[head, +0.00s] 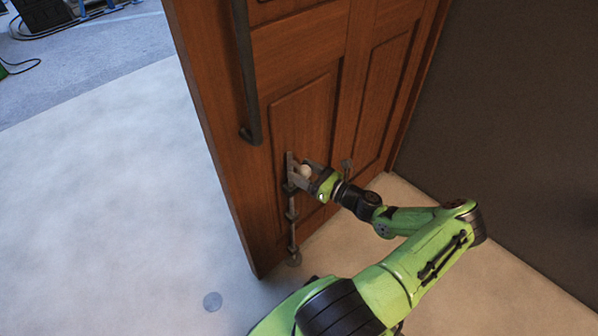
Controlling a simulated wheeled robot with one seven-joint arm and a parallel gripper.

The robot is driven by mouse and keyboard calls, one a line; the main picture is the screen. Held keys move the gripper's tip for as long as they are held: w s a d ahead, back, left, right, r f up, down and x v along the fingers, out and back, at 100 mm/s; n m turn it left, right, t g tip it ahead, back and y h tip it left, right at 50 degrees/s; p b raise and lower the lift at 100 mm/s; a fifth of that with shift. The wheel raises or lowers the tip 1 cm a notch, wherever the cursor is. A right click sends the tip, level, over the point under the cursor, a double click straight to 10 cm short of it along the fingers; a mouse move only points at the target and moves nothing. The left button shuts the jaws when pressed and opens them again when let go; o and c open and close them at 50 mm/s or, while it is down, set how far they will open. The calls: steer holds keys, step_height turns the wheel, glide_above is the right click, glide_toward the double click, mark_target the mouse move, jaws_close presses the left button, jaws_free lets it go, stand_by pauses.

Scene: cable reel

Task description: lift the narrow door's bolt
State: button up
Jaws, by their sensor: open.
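The narrow door (276,134) is brown panelled wood and fills the upper middle of the head view. Its bolt (292,228) is a thin grey upright rod in brackets, low on the door face, with its lower end close to the floor. My gripper (298,170) is at the bolt's upper end, by a pale round knob (305,172). The jaws are open, with the knob appearing between or just behind the fingers. I cannot tell whether the fingers touch it.
A long dark pull handle (246,75) runs down the door above the bolt. A dark wall (510,130) stands to the right. The floor on the left is clear; cables and dark equipment (42,14) lie far back.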

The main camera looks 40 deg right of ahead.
mark_target(299, 167)
steer(key=shift+x, duration=0.85)
steer(key=shift+c, duration=0.4)
jaws_close()
step_height(299, 167, up, 8)
steer(key=p, duration=0.7)
steer(key=shift+f, duration=0.1)
steer(key=shift+o, duration=0.4)
jaws_free()
steer(key=shift+f, duration=0.1)
